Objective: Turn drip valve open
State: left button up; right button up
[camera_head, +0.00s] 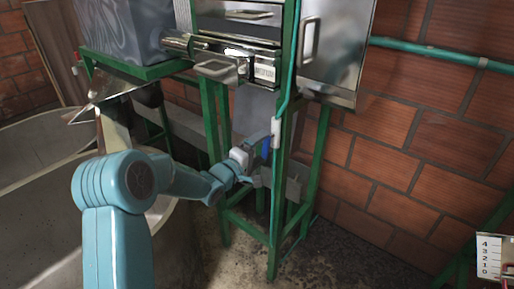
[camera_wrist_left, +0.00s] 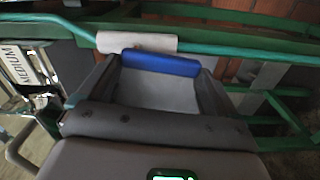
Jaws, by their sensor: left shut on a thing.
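The drip valve has a pale grey body (camera_head: 276,128) on a thin green pipe that runs down the front of the machine's green frame. Its blue handle (camera_head: 265,148) hangs beside the pipe. My left gripper (camera_head: 259,146) reaches in from the left and is shut on the blue handle. In the left wrist view the blue handle (camera_wrist_left: 160,64) lies across between the fingertips of my left gripper (camera_wrist_left: 155,72), just below the pale valve body (camera_wrist_left: 137,42). The fingers partly hide the handle's ends. My right gripper is not in view.
The metal pulper (camera_head: 240,62) stands on green legs (camera_head: 322,150) around the valve. A large concrete basin (camera_head: 40,150) is at the left. A brick wall (camera_head: 400,150) with a green pipe (camera_head: 440,52) is behind.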

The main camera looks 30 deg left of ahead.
pick_arm(q)
jog(key=shift+d+f+n, duration=0.1)
jog(key=shift+d+n, duration=0.1)
jog(key=shift+n, duration=0.4)
jog(key=o, duration=1.2)
jog(key=s, duration=0.5)
jog(key=s+b, duration=0.1)
jog(key=s, duration=0.5)
jog(key=s+a, duration=0.1)
jog(key=s, duration=0.4)
jog(key=shift+s+a+b, duration=0.1)
jog(key=shift+s+b, duration=0.1)
jog(key=shift+b, duration=0.1)
